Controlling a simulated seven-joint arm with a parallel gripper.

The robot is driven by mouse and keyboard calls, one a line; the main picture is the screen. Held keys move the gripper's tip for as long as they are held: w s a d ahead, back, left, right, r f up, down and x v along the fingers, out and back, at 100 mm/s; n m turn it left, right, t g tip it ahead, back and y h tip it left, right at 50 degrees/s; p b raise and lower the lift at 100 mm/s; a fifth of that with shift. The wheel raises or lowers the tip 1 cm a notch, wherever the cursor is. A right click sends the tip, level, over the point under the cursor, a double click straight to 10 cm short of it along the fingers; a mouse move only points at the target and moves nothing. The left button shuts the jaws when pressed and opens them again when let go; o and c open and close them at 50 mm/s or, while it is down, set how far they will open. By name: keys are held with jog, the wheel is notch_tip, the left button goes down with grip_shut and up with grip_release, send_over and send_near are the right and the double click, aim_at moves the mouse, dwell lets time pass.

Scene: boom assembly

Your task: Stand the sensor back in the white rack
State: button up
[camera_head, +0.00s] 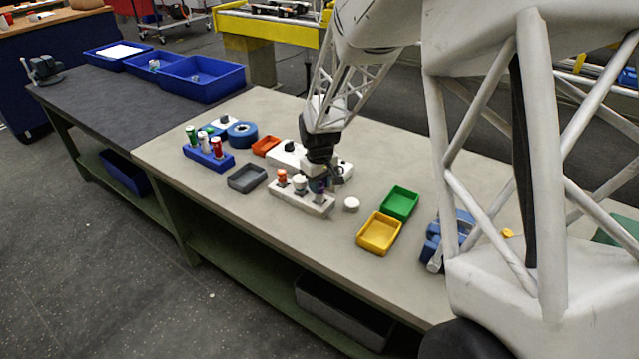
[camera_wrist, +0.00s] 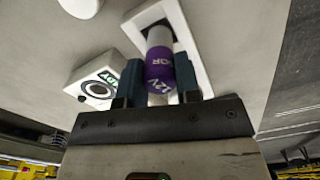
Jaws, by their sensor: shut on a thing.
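The sensor (camera_wrist: 160,65) is a cylinder with a purple band, white lettering and a pale end. My gripper (camera_wrist: 160,85) is shut on it, one dark finger on each side. In the head view, the purple sensor (camera_head: 319,186) shows below my gripper (camera_head: 318,178), at the right end of the white rack (camera_head: 312,206). An orange-topped part (camera_head: 282,177) and a white-topped part (camera_head: 299,183) stand in the rack to its left. The wrist view shows a white rectangular rim (camera_wrist: 198,50) around the sensor. Whether the sensor's lower end is seated is hidden.
A white round piece (camera_head: 351,204) lies right of the rack. Green (camera_head: 400,203) and yellow (camera_head: 379,233) trays are farther right. A grey tray (camera_head: 247,178) and a blue rack (camera_head: 209,158) stand left. A white box with a black knob (camera_head: 289,153) is behind.

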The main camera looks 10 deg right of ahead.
jog(key=shift+f, duration=1.15)
jog(key=o, duration=1)
jog(key=shift+o, duration=0.2)
jog(key=shift+r, duration=0.1)
jog(key=shift+r, duration=3.45)
